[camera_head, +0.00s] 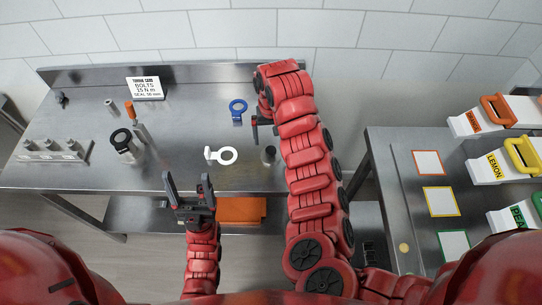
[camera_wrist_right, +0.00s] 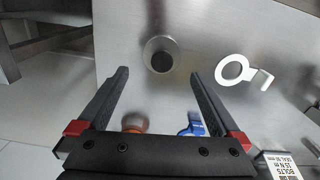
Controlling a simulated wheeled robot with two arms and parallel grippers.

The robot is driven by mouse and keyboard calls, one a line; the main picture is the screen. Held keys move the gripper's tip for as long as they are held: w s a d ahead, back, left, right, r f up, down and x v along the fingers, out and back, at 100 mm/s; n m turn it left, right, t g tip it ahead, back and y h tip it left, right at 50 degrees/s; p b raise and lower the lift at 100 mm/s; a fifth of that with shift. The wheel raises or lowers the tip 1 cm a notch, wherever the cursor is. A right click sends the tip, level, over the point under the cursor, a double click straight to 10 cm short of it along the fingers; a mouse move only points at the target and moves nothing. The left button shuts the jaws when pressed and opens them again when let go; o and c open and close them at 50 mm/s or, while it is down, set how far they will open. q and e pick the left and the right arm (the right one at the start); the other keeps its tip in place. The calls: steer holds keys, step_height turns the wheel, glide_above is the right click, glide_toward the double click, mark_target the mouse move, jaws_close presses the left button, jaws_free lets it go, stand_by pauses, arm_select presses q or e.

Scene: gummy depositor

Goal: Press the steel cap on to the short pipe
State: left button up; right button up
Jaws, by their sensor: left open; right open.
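A short upright steel cylinder with a dark round top, which looks like the short pipe (camera_head: 269,154), stands at the bench's right part. It also shows in the right wrist view (camera_wrist_right: 160,55), beyond the space between the fingers. I cannot clearly pick out the steel cap; a small pale cylinder (camera_head: 111,107) stands at the back left. My right gripper (camera_head: 260,130) is open and empty above the bench, partly hidden by its arm; its fingers also show in the right wrist view (camera_wrist_right: 158,80). My left gripper (camera_head: 189,180) is open and empty at the bench's front edge.
A white ring with a tab (camera_head: 221,155) and a blue one (camera_head: 238,109) lie on the bench. A black-ringed cylinder (camera_head: 124,145), an orange-topped tool (camera_head: 133,113), a peg block (camera_head: 50,151) and a sign (camera_head: 145,88) stand left. Labelled containers (camera_head: 495,117) stand on the right table.

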mark_target(271, 149)
steer(key=shift+f+b, duration=0.4)
steer(key=shift+f, duration=1.5)
step_height(271, 149, down, 3)
steer(key=shift+s+a+f+p, duration=0.1)
steer(key=shift+a+p, duration=0.05)
steer(key=shift+p, duration=1)
steer(key=shift+f, duration=0.25)
steer(key=c, duration=1.3)
